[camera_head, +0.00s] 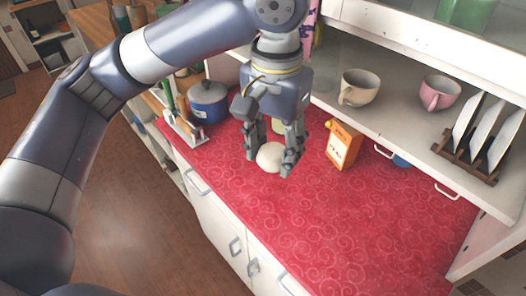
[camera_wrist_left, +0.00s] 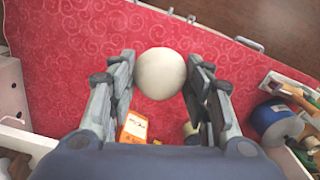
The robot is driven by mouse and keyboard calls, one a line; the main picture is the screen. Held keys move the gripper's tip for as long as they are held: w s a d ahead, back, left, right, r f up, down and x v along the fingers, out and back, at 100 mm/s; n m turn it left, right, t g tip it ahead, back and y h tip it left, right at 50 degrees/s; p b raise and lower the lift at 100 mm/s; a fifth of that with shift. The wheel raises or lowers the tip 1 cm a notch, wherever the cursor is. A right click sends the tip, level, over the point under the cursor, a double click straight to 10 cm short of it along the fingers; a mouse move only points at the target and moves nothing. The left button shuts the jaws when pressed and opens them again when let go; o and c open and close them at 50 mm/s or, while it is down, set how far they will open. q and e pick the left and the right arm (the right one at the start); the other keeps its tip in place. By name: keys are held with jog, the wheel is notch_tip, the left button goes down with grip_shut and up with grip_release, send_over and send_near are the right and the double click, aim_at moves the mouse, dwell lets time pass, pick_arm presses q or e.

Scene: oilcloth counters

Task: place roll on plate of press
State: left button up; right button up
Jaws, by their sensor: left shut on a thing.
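A round cream-white roll (camera_head: 270,157) is between the fingers of my left gripper (camera_head: 273,160) over the red counter (camera_head: 330,215). In the left wrist view the roll (camera_wrist_left: 161,73) sits between both fingers of the left gripper (camera_wrist_left: 160,78), which is shut on it. I cannot tell whether the roll touches the counter. No press or press plate can be made out for sure. My right gripper is not in view.
An orange carton (camera_head: 342,144) stands right of the gripper. A blue pot (camera_head: 208,101) and a pale rack with green handles (camera_head: 184,126) are left. Cups (camera_head: 359,87) and a plate rack (camera_head: 470,152) are on the shelf. The front counter is clear.

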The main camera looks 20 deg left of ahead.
pick_arm(q)
jog(key=w+d+n, duration=0.3)
jog(key=w+d, duration=0.3)
jog(key=d, duration=0.2)
jog(key=s+a+f+m, duration=0.1)
jog(key=a+f+m, duration=0.1)
jog(key=f+m, duration=0.3)
jog(key=s+a+f+m, duration=0.1)
jog(key=a+f+m, duration=0.2)
jog(key=m, duration=0.8)
notch_tip(320, 180, down, 2)
jog(key=shift+s+f+m, duration=0.1)
jog(key=shift+s+m, duration=0.2)
jog(key=shift+s, duration=0.05)
jog(key=s+a+f+n, duration=0.2)
jog(key=s+a+n, duration=0.1)
jog(key=a+n, duration=0.4)
jog(key=s+a+f+n, duration=0.3)
jog(key=a+n, duration=0.4)
jog(key=n, duration=0.3)
jog(key=shift+s, duration=0.55)
